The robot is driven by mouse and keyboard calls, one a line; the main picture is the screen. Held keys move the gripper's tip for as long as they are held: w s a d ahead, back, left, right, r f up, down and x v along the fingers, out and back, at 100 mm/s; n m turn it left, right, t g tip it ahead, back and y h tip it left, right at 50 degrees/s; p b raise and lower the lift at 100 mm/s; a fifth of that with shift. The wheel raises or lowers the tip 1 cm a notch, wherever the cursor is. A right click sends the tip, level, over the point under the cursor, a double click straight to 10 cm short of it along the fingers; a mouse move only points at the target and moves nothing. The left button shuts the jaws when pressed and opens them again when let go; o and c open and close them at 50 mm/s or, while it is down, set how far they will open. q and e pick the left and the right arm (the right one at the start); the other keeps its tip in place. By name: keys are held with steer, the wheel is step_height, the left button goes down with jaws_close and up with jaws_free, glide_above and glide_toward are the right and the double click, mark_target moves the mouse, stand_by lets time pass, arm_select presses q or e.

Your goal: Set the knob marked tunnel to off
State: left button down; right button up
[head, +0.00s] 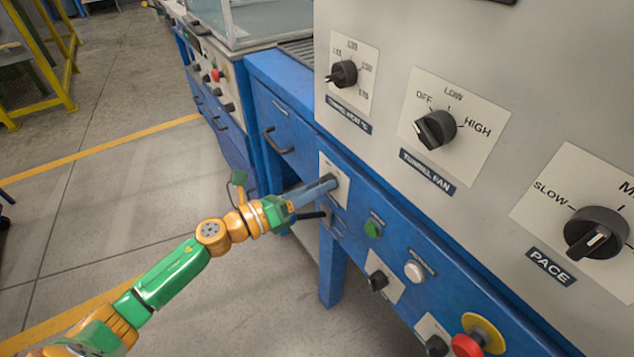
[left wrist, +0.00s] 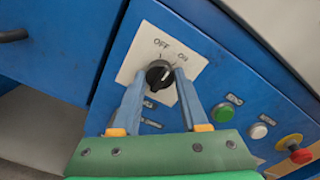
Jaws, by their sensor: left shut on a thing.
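A small black knob (left wrist: 157,77) sits on a white plate (left wrist: 138,60) marked OFF and ON, on the blue panel. My left gripper (left wrist: 158,76) has one finger on each side of this knob and is shut on it. The white line on the knob leans to the right of OFF, toward the ON side; its exact setting is hard to tell. The name label by the knob is partly covered by the fingers and I cannot read it. In the head view my left gripper (head: 331,182) reaches this plate (head: 342,198) and hides most of the knob. My right gripper is not in view.
The grey panel above holds the TUNNEL HEAT knob (head: 342,74), TUNNEL FAN knob (head: 435,129) and PACE knob (head: 596,233). Right of my gripper are a green button (head: 373,228), a white button (head: 414,271) and a red emergency button (head: 467,345). Open floor lies left.

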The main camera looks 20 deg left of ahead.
arm_select(q)
steer(key=shift+n+p, duration=1.25)
steer(key=shift+n, duration=1.95)
steer(key=shift+c, duration=2.1)
jaws_free()
